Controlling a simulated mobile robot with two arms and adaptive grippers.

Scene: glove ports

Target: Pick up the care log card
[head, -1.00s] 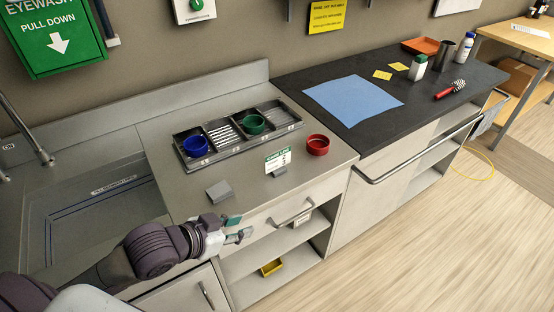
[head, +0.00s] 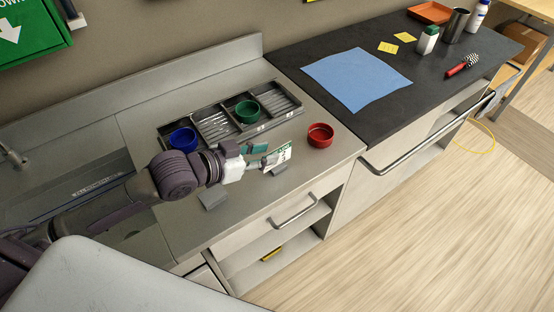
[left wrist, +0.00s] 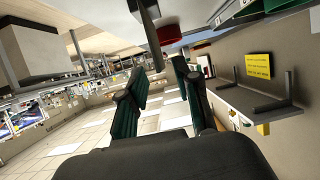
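The care log card (head: 280,156) is a small white card with a green band, standing upright in a small grey holder (head: 279,170) near the counter's front edge. My left gripper (head: 258,155) comes in from the left, with its fingertips at the card's left edge. Its teal-padded fingers are apart, which also shows in the left wrist view (left wrist: 158,95). I cannot tell from these views whether either finger touches the card. My right gripper is not in view.
A red bowl (head: 320,135) stands just right of the card. Behind is a metal tray (head: 212,127) with a blue bowl (head: 183,139) and a green bowl (head: 248,111). A grey block (head: 212,198) lies in front of my arm. The drawer handle (head: 292,212) juts out below.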

